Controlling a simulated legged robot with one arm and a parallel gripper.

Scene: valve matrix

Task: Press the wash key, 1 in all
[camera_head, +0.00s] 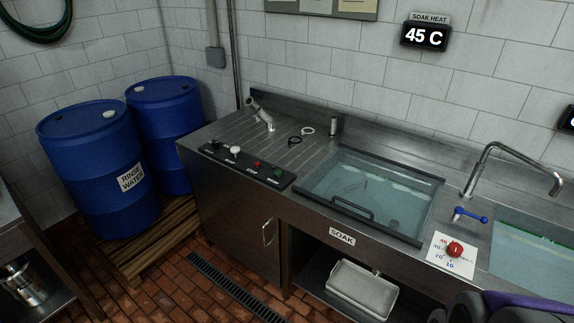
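A dark control strip (246,165) lies on the front left of the steel counter. My gripper's fingers do not show. A dark and purple shape at the bottom right corner looks like part of my arm, well to the right of the strip and apart from it.
Right of the strip is a soak basin (372,190) with water and a black-framed lid. A red dial (454,249), a blue-handled tap (470,215) and a second basin (535,255) stand further right. Blue barrels (95,165) stand on a pallet (150,240) at left.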

